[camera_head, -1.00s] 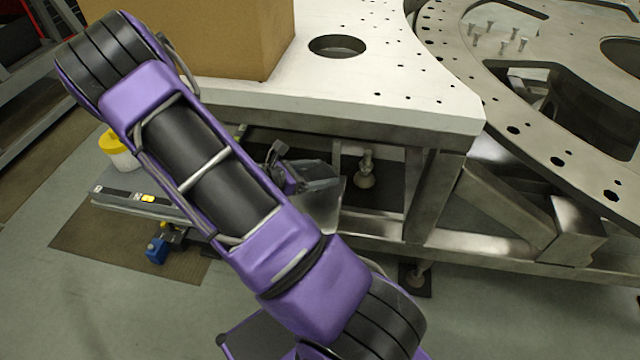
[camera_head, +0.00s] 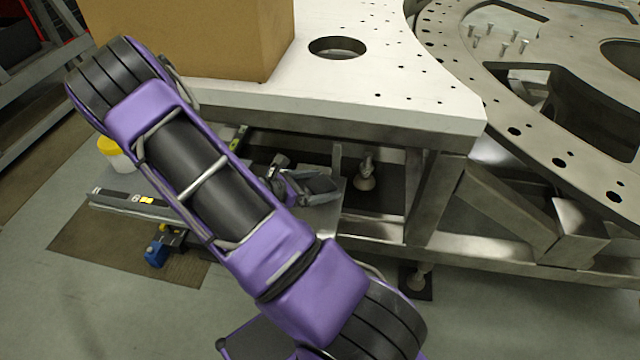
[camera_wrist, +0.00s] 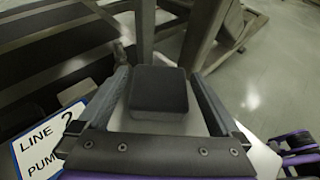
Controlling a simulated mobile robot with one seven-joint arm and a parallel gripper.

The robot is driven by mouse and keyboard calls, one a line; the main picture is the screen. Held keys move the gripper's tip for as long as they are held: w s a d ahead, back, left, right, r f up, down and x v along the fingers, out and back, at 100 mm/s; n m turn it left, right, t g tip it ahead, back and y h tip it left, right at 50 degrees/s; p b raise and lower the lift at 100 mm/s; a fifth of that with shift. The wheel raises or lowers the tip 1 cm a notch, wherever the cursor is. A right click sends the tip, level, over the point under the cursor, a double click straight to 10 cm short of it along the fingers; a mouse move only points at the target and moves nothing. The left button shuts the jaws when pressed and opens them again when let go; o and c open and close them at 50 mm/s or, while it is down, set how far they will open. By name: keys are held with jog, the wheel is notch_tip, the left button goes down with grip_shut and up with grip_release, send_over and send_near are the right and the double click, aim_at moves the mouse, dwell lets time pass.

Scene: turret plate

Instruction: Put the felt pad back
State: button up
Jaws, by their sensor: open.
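A dark square block, which looks like the felt pad (camera_wrist: 158,92), lies on a light grey surface in the wrist view. My gripper (camera_wrist: 160,78) is open, with one finger on each side of the pad and the pad between them. I cannot tell whether the fingers touch it. In the head view my gripper (camera_head: 310,187) is small and low, below the edge of the white tabletop, over a grey surface. The pad cannot be made out in that view.
A cardboard box (camera_head: 195,35) stands on the white table (camera_head: 400,85), beside a round hole. A large metal ring plate (camera_head: 470,85) with several pegs is at right. A yellow-lidded tub (camera_head: 118,152) is at left. A "LINE 2 PUMP" sign (camera_wrist: 45,140) lies left of my gripper.

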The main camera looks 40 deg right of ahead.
jog(key=p+v, duration=0.1)
jog(key=v, duration=1.1)
jog(key=shift+r, duration=0.2)
